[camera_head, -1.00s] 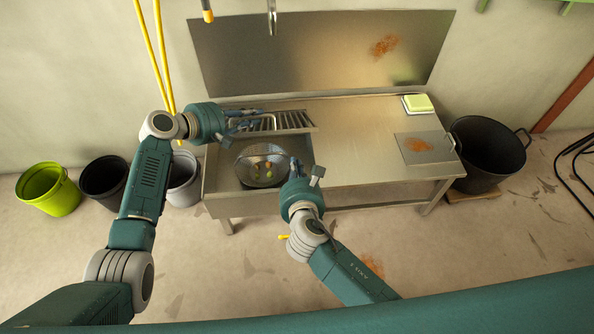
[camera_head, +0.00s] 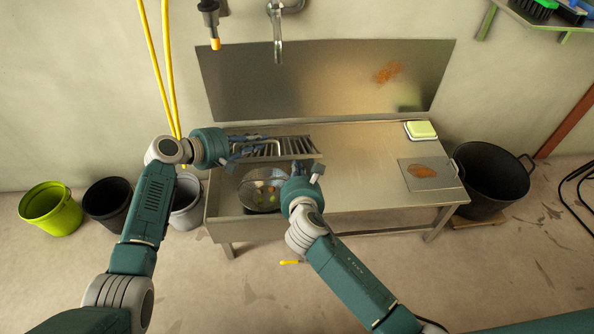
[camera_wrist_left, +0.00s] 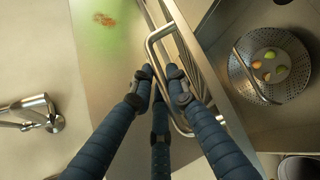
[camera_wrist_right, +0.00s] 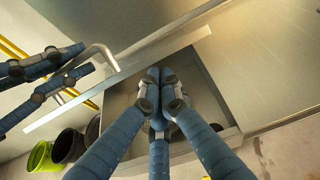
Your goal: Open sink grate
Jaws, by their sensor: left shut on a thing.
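The slatted metal sink grate (camera_head: 302,147) is raised and tilted at the back of the sink (camera_head: 226,203), leaving the basin uncovered in front. My left gripper (camera_head: 240,147) is shut on the grate's bent bar handle (camera_wrist_left: 154,42), which passes by its fingertips in the left wrist view (camera_wrist_left: 163,75). My right gripper (camera_head: 298,170) is over the right side of the sink. Its fingers are together with nothing seen between them in the right wrist view (camera_wrist_right: 160,80). The grate's edge (camera_wrist_right: 125,80) lies just beyond them; contact cannot be told.
A round perforated strainer (camera_wrist_left: 290,90) with several colored bits sits in the basin. A faucet (camera_head: 277,45) hangs above. A yellow-green sponge (camera_head: 421,129) and a rust-stained plate (camera_head: 432,183) are on the counter's right. The counter's middle (camera_head: 360,165) is clear. Buckets stand on both sides.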

